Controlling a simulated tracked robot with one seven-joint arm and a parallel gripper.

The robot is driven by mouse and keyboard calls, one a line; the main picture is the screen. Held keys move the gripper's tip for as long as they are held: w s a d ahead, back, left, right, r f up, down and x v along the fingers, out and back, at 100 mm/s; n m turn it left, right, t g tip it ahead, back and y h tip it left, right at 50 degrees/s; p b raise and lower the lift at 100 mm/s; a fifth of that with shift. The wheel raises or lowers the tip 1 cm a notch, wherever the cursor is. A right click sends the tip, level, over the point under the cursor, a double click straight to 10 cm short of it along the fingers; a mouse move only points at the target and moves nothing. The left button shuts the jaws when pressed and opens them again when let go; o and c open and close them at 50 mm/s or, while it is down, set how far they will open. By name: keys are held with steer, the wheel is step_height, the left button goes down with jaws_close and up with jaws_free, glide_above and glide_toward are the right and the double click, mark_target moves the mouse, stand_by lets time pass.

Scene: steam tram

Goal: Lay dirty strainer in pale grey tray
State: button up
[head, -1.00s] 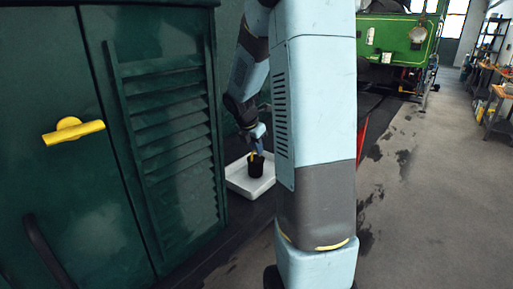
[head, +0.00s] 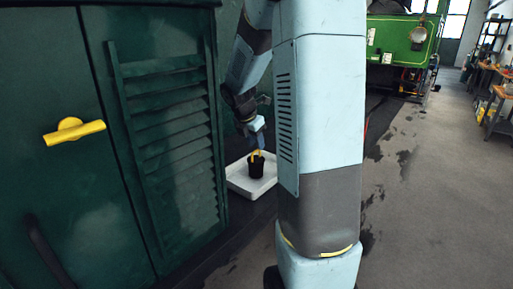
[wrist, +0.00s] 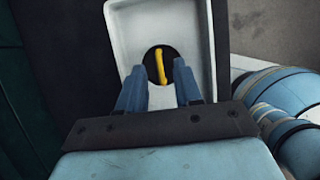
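The dirty strainer (head: 256,167) is a black cup-like piece with a yellow bar, resting in the pale grey tray (head: 238,187). In the wrist view the strainer's yellow bar (wrist: 160,66) crosses its dark round opening, inside the tray (wrist: 125,45). My gripper (head: 258,147) hangs just above the strainer. In the wrist view my gripper's blue fingers (wrist: 158,78) are spread apart, one on each side below the strainer in the picture, with a gap between them. The fingers seem clear of the strainer. My arm hides part of the area to the tray's right.
A dark green cabinet (head: 80,200) with a louvred panel and yellow handle (head: 75,131) stands close on the left. A green steam tram (head: 405,35) stands at the back. Shelves and a bench (head: 497,90) line the far right. The grey floor (head: 430,210) there is open.

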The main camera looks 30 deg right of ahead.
steer(key=v, duration=0.9)
steer(key=shift+a, duration=0.1)
